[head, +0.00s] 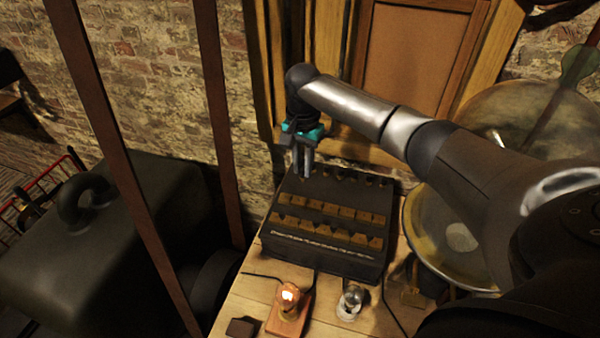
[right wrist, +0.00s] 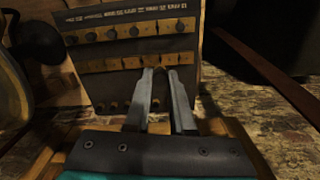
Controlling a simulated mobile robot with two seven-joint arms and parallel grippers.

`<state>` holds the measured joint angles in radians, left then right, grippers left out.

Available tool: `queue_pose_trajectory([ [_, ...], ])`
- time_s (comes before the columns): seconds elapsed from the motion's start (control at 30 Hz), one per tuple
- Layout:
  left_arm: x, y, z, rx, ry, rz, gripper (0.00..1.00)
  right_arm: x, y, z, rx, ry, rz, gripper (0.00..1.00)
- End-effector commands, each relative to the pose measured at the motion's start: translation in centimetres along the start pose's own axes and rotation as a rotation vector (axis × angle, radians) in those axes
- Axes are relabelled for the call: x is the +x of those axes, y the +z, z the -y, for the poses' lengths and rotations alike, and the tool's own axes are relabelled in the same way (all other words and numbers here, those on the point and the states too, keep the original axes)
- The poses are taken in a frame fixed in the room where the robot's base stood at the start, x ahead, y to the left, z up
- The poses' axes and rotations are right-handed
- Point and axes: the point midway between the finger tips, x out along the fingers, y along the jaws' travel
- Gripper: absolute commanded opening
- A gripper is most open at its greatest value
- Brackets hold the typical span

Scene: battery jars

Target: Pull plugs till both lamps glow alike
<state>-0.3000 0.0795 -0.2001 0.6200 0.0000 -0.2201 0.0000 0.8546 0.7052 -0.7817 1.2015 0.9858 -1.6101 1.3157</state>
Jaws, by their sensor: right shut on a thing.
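A dark plug box (head: 325,262) stands on the wooden table, with two rows of brass blocks (head: 328,211) across its sloped top. Several dark plugs stand along its back edge; the right wrist view shows more round dark plug heads (right wrist: 111,34) along the brass. My right gripper (head: 303,176) points down at the box's back left corner. Its fingers (right wrist: 160,75) are shut on a plug, mostly hidden between them. The right lamp (head: 350,302) looks clear, with no clear glow. My left gripper is out of view.
A small dark block (head: 241,327) lies at the table's front left. Thin wires run by the lamps. A large glass and brass round thing (head: 440,235) stands close on the right. Dark upright posts (head: 217,110) and a big dark weight (head: 100,230) are at left.

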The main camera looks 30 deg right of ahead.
Motion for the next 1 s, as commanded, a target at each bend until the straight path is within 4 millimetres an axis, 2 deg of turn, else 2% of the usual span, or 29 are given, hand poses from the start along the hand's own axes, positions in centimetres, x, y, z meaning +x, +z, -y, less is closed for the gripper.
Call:
queue_pose_trajectory([
  [0.03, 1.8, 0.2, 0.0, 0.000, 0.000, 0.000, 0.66, 1.7, -0.6, 0.2, -0.021, -0.001, 0.000, 0.00],
  [0.3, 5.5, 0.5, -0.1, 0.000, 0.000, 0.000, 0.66, 5.4, -2.8, 0.4, -0.136, -0.001, -0.001, 0.00],
  [0.73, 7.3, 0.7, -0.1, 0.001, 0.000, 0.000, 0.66, 6.9, -3.7, 0.4, -0.184, -0.001, -0.001, 0.00],
  [1.0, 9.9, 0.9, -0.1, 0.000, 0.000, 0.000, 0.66, 9.1, -3.6, 0.4, -0.184, 0.000, -0.002, 0.00],
])
